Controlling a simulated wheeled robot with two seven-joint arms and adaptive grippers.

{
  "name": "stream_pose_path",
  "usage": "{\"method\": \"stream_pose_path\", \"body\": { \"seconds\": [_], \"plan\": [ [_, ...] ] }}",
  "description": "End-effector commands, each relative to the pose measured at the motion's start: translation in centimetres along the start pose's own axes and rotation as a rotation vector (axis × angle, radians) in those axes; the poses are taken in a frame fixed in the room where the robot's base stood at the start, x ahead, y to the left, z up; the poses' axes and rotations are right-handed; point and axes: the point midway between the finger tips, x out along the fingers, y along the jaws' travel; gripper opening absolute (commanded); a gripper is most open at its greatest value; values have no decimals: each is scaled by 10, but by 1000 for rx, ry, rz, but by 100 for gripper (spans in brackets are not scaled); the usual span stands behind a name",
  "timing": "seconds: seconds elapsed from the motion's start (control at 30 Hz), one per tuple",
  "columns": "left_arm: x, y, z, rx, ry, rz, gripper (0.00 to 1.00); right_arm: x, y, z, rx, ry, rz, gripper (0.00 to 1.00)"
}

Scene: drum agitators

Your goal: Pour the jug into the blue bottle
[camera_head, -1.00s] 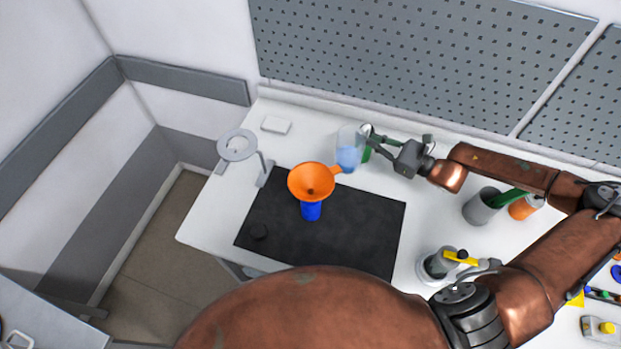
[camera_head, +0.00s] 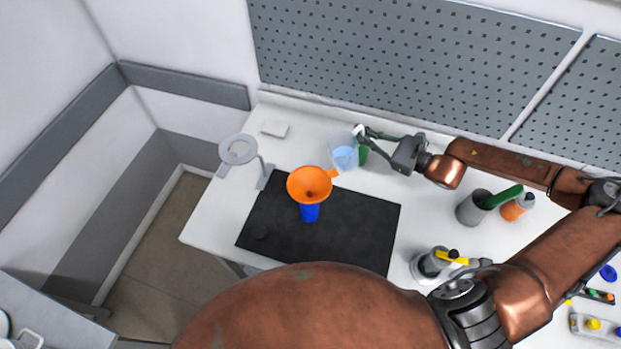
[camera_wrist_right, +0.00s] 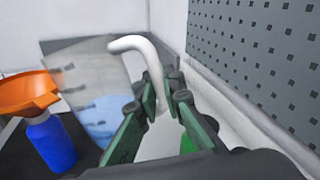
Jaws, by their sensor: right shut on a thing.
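The clear jug (camera_head: 344,152) with blue liquid stands behind and right of the orange funnel (camera_head: 309,184) in the head view. My right gripper (camera_head: 362,135) is shut on the jug's white handle. In the right wrist view the handle (camera_wrist_right: 152,62) runs between my green fingers (camera_wrist_right: 164,92), and the jug (camera_wrist_right: 88,85) appears to lean. I cannot tell how far it is off the table. The blue bottle (camera_head: 310,213) stands on the black mat under the funnel. The funnel hides its mouth. My left gripper is not in view.
The black mat (camera_head: 345,235) is mostly clear. A grey ring stand (camera_head: 238,150) and a small white block (camera_head: 275,129) are at the left. A grey cup (camera_head: 474,207) and an orange container (camera_head: 514,209) stand at the right. The pegboard (camera_head: 420,60) rises behind the table.

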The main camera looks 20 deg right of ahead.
Motion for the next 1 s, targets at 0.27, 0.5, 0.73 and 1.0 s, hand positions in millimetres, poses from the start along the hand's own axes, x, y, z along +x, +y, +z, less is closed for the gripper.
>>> {"method": "stream_pose_path", "body": {
  "seconds": [0.27, 0.5, 0.73, 1.0],
  "plan": [
    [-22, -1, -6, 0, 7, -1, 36, 1, 3, 38, -132, 26, 1, 0],
    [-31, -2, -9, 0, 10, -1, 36, 2, 9, 61, -249, 49, 2, 0],
    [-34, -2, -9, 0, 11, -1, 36, 3, 17, 79, -363, 73, 1, 0],
    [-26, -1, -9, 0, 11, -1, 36, 4, 25, 84, -493, 99, 2, 0]
  ]
}}
